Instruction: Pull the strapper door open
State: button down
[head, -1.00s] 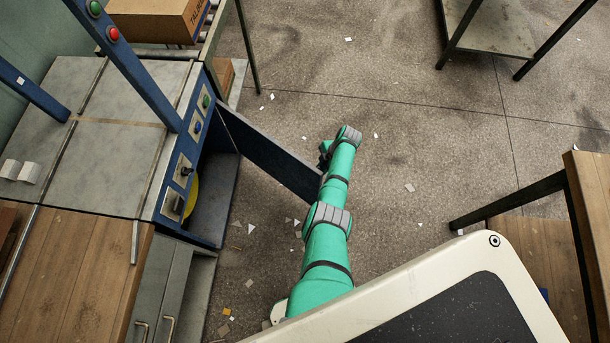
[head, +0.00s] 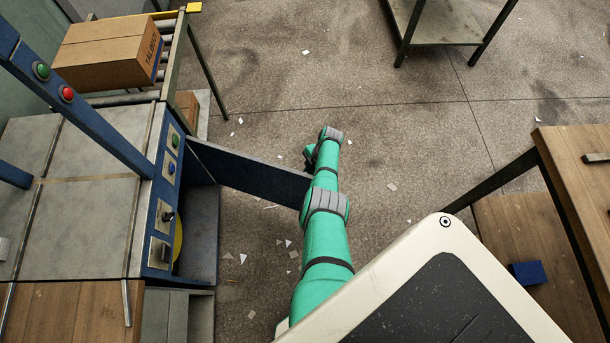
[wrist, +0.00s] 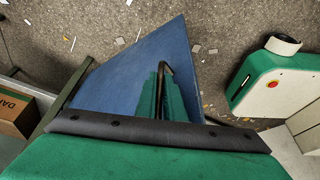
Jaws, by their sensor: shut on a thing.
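The strapper (head: 90,200) stands at the left in the head view, with a grey top and blue frame. Its dark blue door (head: 250,178) stands well out from the front, hinged at the far end. A yellow round part (head: 178,238) shows in the opening. My green arm reaches to the door's free end; it hides the handle there. In the wrist view the blue door (wrist: 112,75) lies ahead, with a dark bent handle (wrist: 163,72) against it. My gripper (wrist: 165,85) is shut on this handle; the wrist body partly hides the fingers.
A cardboard box (head: 108,52) sits on a roller conveyor behind the strapper. A wooden-topped table (head: 575,150) stands at the right, with a blue block (head: 527,272) on its lower shelf. A metal table (head: 440,20) is at the back. The floor between is open, with paper scraps.

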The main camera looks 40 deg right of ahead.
jog(key=c, duration=1.9)
grip_release()
jog(key=shift+a+f, duration=0.1)
jog(key=shift+a, duration=0.15)
jog(key=shift+o, duration=0.2)
jog(key=shift+d, duration=0.15)
jog(key=shift+d, duration=0.1)
jog(key=v, duration=1)
jog(key=shift+r, duration=0.4)
jog(key=shift+d, duration=0.15)
